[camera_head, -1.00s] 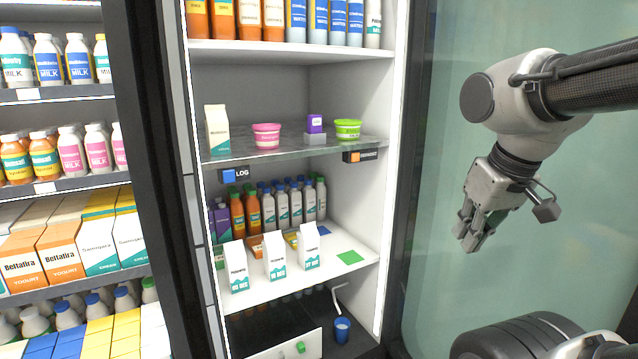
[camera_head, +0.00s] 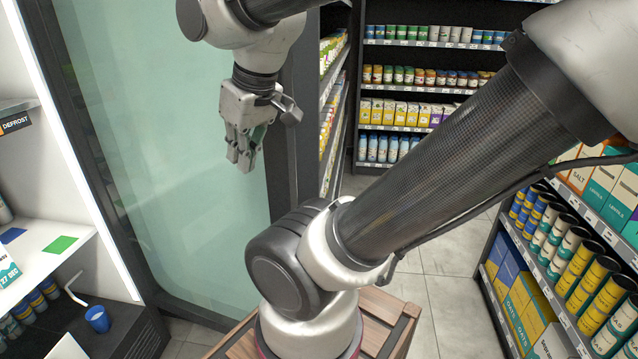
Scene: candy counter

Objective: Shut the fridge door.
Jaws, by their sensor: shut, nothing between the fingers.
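The fridge door (camera_head: 165,140) is a pale green glass panel in a dark frame, standing open to the right of the fridge. The lit fridge interior (camera_head: 60,225) shows at the left edge, with white shelves, a green square (camera_head: 60,244) and a blue cup (camera_head: 97,319). My gripper (camera_head: 243,160) hangs pointing down in front of the door glass. Its fingers are together and hold nothing. Whether it touches the glass cannot be told. The door's handle is not visible.
Shelves of jars and cartons (camera_head: 425,100) stand at the back beyond the door. Another stocked shelf unit (camera_head: 590,240) is at the right. The tiled floor (camera_head: 450,270) between them is clear. A brown wooden slatted surface (camera_head: 385,312) lies below my arm.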

